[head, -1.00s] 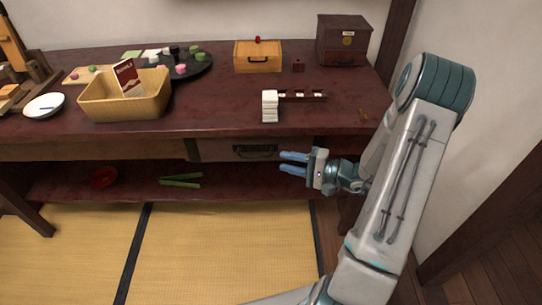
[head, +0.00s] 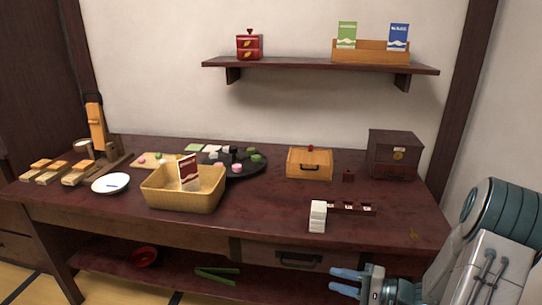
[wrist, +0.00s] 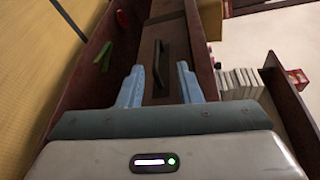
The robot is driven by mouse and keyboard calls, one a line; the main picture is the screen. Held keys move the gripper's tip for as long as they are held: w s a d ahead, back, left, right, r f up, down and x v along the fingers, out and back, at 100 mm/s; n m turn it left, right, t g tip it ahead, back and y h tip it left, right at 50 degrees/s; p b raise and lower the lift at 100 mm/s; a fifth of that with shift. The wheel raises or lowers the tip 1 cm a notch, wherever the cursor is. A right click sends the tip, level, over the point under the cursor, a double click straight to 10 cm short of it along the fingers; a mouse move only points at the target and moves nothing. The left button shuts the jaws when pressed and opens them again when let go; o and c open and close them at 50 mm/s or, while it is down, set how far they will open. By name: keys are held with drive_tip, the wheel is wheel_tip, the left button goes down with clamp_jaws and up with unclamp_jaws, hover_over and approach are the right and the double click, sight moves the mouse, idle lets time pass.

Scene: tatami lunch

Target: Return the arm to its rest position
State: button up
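My gripper (head: 345,281) is at the lower right of the head view, in front of the table's front edge and near the drawer (head: 298,258). My arm comes in from the right edge. In the wrist view the two blue fingers (wrist: 158,88) stand apart with nothing between them. The drawer front with its dark handle (wrist: 160,65) shows beyond the fingers. The fingers look clear of it, though the exact gap cannot be told.
The dark red table (head: 270,208) holds a wicker basket (head: 185,198), a wooden box (head: 310,165), a dark chest (head: 394,155) and a white stack (head: 317,216). A wall shelf (head: 300,65) hangs above. Green sticks (head: 217,275) lie on the lower shelf.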

drive_tip(key=s+a+r+n+g+h+p, duration=0.3)
drive_tip(key=s+a+r+g+p, duration=0.25)
drive_tip(key=r, duration=0.35)
drive_tip(key=s+a+r+n+g+h+p, duration=0.35)
drive_tip(key=s+r+p, duration=0.25)
drive_tip(key=r, duration=0.4)
drive_tip(key=s+d+r+t+h+p, duration=0.1)
drive_tip(key=r+h+p, duration=0.3)
drive_tip(key=r, duration=0.4)
drive_tip(key=s+d+r+n+t+h+p, duration=0.1)
drive_tip(key=s+r+t+h+p, duration=0.1)
drive_tip(key=r+p, duration=0.4)
wheel_tip(320, 180, up, 3)
drive_tip(key=shift+s+r+h, duration=0.2)
drive_tip(key=shift+s+h, duration=0.65)
drive_tip(key=shift+n, duration=0.25)
